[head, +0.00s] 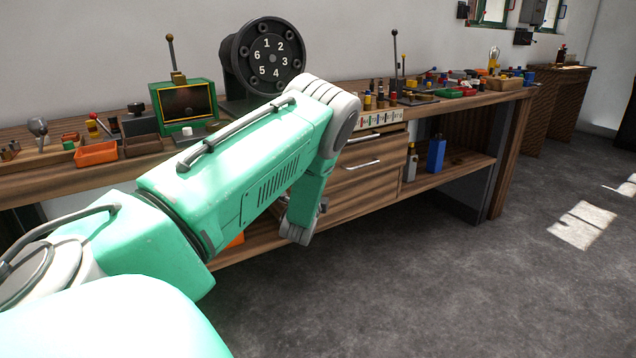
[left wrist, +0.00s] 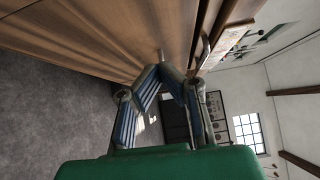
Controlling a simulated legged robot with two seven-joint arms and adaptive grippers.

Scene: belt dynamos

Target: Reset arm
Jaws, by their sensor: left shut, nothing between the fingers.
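My left arm comes in from the left in the head view and bends downward in front of the workbench's drawers. Its gripper is mostly hidden behind the arm there. In the left wrist view my left gripper (left wrist: 163,70) is shut, its two blue-padded fingers meeting at the tips with nothing between them. It is close to the brown drawer fronts (left wrist: 110,30) and a metal handle. My right gripper is not in view.
The wooden workbench (head: 505,97) holds a black numbered dial (head: 270,58), a green-framed box (head: 187,104), an orange tray (head: 96,153) and several small parts. Blue and grey bottles stand on its lower shelf (head: 455,168). The grey floor (head: 440,290) at right is clear.

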